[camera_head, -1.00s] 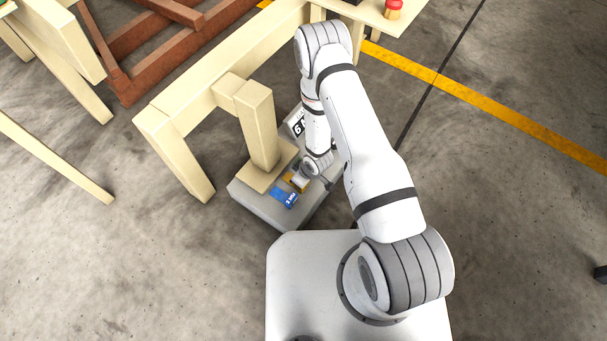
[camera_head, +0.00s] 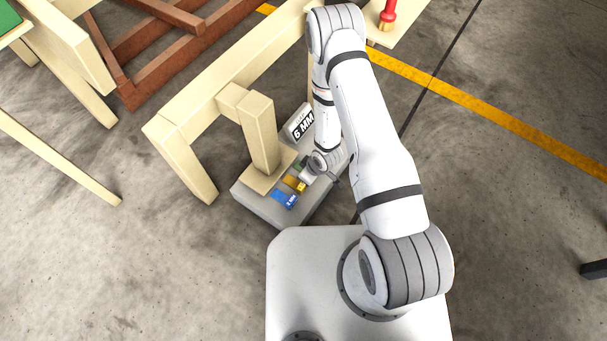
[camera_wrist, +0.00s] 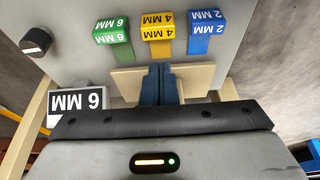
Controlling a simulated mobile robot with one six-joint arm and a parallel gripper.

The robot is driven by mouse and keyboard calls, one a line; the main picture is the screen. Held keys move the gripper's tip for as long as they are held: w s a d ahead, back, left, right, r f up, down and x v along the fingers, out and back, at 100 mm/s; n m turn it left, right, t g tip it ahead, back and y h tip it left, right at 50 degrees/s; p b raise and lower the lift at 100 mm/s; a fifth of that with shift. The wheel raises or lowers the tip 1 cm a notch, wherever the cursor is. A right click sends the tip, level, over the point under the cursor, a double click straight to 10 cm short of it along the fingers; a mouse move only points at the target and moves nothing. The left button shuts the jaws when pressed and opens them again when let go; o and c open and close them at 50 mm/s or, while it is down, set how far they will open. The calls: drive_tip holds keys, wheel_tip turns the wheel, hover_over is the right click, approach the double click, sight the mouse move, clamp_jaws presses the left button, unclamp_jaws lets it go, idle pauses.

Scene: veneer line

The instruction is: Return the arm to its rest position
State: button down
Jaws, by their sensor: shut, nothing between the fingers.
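My gripper (camera_wrist: 160,84) shows in the wrist view with its two dark blue fingers together and nothing between them. Beyond the fingertips, apart in the picture, are a green 6 MM block (camera_wrist: 112,32), a yellow 4 MM block (camera_wrist: 158,30) and a blue 2 MM block (camera_wrist: 206,28) on a grey panel (camera_wrist: 85,65). In the head view my arm is bent, its wrist low beside the grey panel (camera_head: 262,207). The blue block (camera_head: 285,198) and yellow block (camera_head: 295,184) show there; the gripper's fingers are mostly hidden behind the wrist.
A 6 MM sign (camera_head: 302,124) stands at the panel's far end. A pale wooden frame (camera_head: 205,88) with a post (camera_head: 260,135) stands left of my arm. A red-handled brush (camera_head: 388,14) is on a ledge at the top. The floor at right is mostly clear.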

drive_tip(key=shift+d+r, duration=0.1)
drive_tip(key=shift+r, duration=0.2)
idle(0.4)
drive_tip(key=w+d+r+m+h+p, duration=0.1)
drive_tip(key=w+d+r+m+p, duration=0.2)
drive_tip(key=r, duration=1)
drive_tip(key=w+d+r+t+h+p, duration=0.15)
drive_tip(key=r+p, duration=0.35)
drive_tip(key=r, duration=0.9)
drive_tip(key=w+d+r+m+g+h+p, duration=0.15)
drive_tip(key=d+r+p, duration=0.25)
drive_tip(key=r, duration=0.9)
drive_tip(key=s+d+r+m+p, duration=0.2)
drive_tip(key=s+r+p, duration=0.1)
drive_tip(key=r, duration=0.8)
drive_tip(key=s+d+r+m+p, duration=0.1)
drive_tip(key=s+r+p, duration=0.3)
drive_tip(key=r, duration=0.6)
drive_tip(key=s+d+r+m+y+p, duration=0.1)
drive_tip(key=s+r+m+p, duration=0.2)
drive_tip(key=s+r, duration=1)
wheel_tip(320, 180, up, 3)
drive_tip(key=p, duration=0.3)
